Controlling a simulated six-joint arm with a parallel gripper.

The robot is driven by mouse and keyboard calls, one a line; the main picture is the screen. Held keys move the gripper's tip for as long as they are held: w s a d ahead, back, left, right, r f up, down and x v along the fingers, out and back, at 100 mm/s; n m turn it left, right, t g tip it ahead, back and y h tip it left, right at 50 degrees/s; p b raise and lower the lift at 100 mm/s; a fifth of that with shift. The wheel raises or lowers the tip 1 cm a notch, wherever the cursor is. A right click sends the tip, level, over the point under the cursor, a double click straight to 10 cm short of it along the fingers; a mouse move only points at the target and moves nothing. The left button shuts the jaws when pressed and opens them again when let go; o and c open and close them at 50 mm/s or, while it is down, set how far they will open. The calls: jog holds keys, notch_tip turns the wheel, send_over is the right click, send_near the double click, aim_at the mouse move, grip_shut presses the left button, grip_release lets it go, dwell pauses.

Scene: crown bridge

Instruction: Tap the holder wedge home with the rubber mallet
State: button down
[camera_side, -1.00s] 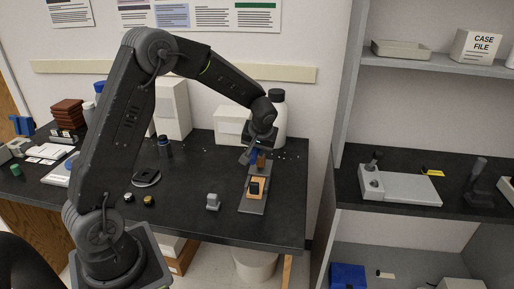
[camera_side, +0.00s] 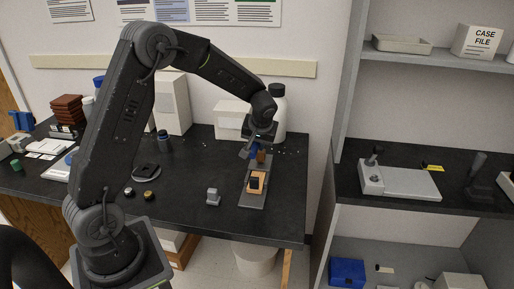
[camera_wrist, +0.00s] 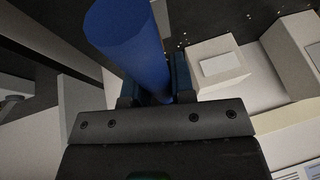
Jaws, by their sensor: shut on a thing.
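My gripper (camera_side: 255,143) is shut on a blue handle (camera_wrist: 125,40), which I take for the rubber mallet's. The blue also shows below the gripper in the side view (camera_side: 249,153). A brown block (camera_side: 262,157) is close beside it; I cannot tell whether it is the mallet's head or part of the holder. The grey holder base (camera_side: 251,203) lies on the dark bench below my gripper. It carries an orange-tan piece (camera_side: 258,176) with a dark block (camera_side: 254,184). I cannot make out the wedge for certain, nor any contact with the mallet.
A white bottle (camera_side: 279,112) and a white box (camera_side: 232,118) stand behind my gripper. A small grey block (camera_side: 213,197) sits left of the holder. Two small round pieces (camera_side: 149,195) lie further left. The bench's right edge is close to the holder.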

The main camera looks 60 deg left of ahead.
dwell(0.4)
dwell(1.0)
notch_tip(320, 180, down, 5)
jog(key=shift+f, duration=0.1)
jog(key=shift+r, duration=1.85)
jog(key=shift+r, duration=0.1)
